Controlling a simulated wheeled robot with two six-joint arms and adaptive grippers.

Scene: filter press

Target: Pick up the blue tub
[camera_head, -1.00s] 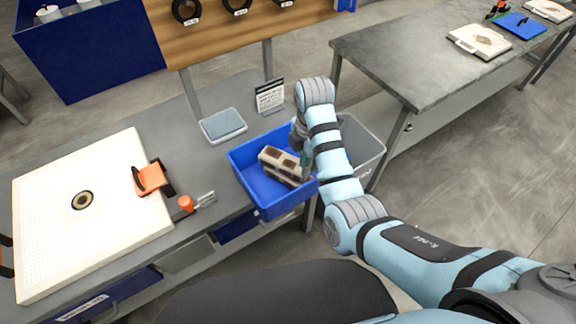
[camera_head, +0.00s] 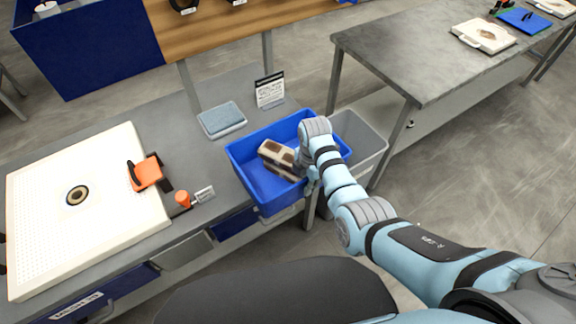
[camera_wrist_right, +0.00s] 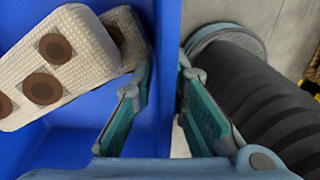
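The blue tub (camera_head: 257,179) sits at the right end of the near bench in the head view. Light blocks with brown round spots (camera_head: 277,156) lie in it, and they also show in the right wrist view (camera_wrist_right: 52,62). My right gripper (camera_head: 309,180) is at the tub's right wall, partly hidden by its own arm in the head view. In the right wrist view its fingers (camera_wrist_right: 166,80) stand apart and straddle the tub's wall, one inside and one outside. Whether the pads touch the wall is unclear. My left gripper is out of view.
A grey bin (camera_head: 372,140) stands close to the tub's right. A white perforated plate (camera_head: 115,215) with orange clamp parts (camera_head: 148,172), a grey-blue pad (camera_head: 222,118) and a sign (camera_head: 270,91) are on the bench. Another table (camera_head: 420,65) stands at the right.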

